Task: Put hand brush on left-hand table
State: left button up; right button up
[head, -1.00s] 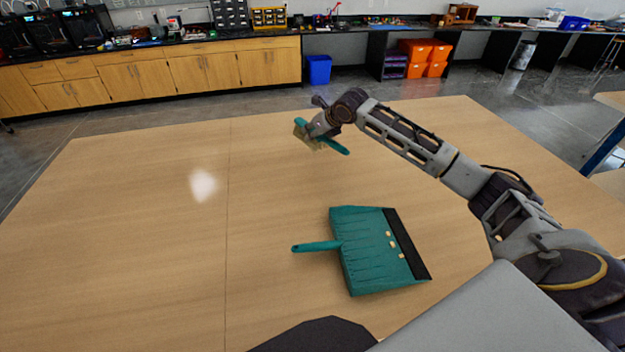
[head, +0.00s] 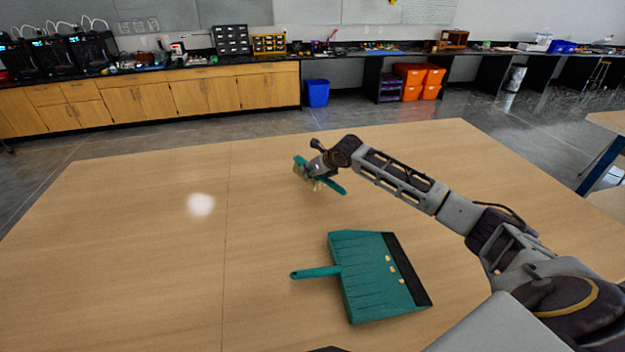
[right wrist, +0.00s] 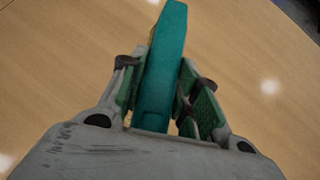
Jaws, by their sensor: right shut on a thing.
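The hand brush (head: 336,187) has a teal body and pale bristles. My right gripper (head: 315,170) is shut on it over the far middle part of the wooden table (head: 120,220). In the right wrist view the teal brush (right wrist: 165,60) sits between the two green-padded fingers of the right gripper (right wrist: 163,95). The head view does not clearly show whether the bristles touch the tabletop. My left gripper is not in view.
A teal dustpan (head: 370,285) with a few small pale pieces on it lies on the near part of the table. The table's left half is bare. Part of another table (head: 608,122) shows at the right edge. Cabinets (head: 150,103) line the back wall.

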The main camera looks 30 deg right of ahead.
aim_at(313, 181)
jog(key=shift+f, duration=0.2)
jog(key=shift+f, duration=1.8)
jog(key=shift+s+f, duration=0.1)
jog(key=shift+f, duration=0.4)
jog(key=shift+s+f, duration=0.15)
jog(key=shift+f, duration=0.15)
jog(key=o, duration=0.9)
jog(key=shift+f, duration=0.1)
jog(key=shift+c, duration=0.2)
jog(key=o, duration=0.3)
jog(key=shift+w, duration=0.2)
jog(key=shift+r, duration=0.3)
